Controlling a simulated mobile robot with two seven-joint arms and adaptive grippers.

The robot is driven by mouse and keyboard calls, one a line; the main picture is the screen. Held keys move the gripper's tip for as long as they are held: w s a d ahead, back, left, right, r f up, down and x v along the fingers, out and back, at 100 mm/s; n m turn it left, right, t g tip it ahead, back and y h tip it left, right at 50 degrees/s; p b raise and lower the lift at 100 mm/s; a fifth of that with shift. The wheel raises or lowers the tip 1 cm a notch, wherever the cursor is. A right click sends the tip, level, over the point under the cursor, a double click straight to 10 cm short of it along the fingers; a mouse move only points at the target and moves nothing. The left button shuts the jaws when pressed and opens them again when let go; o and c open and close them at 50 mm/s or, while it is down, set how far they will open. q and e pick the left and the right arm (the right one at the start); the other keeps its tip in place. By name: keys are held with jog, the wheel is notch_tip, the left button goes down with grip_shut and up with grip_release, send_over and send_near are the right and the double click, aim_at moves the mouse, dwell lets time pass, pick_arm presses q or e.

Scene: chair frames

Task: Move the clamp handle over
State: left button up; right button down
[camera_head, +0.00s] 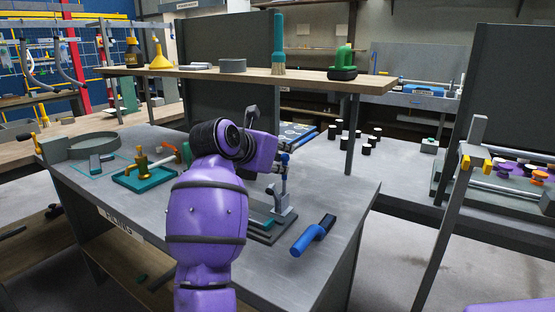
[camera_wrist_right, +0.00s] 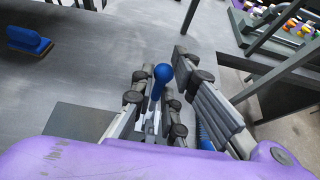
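The clamp (camera_head: 284,205) stands upright on a dark base plate near the right side of the metal bench. The fingers are apart, with a gap visible beside the knob. In the head view my purple right arm reaches over the bench and hides much of the gripper (camera_head: 280,162). My left gripper is not in view.
A blue-handled tool (camera_head: 314,235) lies right of the clamp. A green tray (camera_head: 135,186) with a brass fitting and a round grey tray (camera_head: 94,145) are at left. A wooden shelf (camera_head: 300,77) spans the bench's back. Several small black-and-white cylinders (camera_head: 366,149) stand behind.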

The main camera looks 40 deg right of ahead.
jog(key=shift+s+d, duration=0.1)
jog(key=shift+d, duration=0.15)
jog(key=d, duration=0.2)
jog(key=w+d, duration=0.1)
jog(key=shift+f, duration=0.3)
jog(key=shift+d, duration=0.1)
jog(key=x, duration=0.3)
jog(key=shift+f, duration=0.1)
dwell(0.5)
jog(key=shift+d+f, duration=0.1)
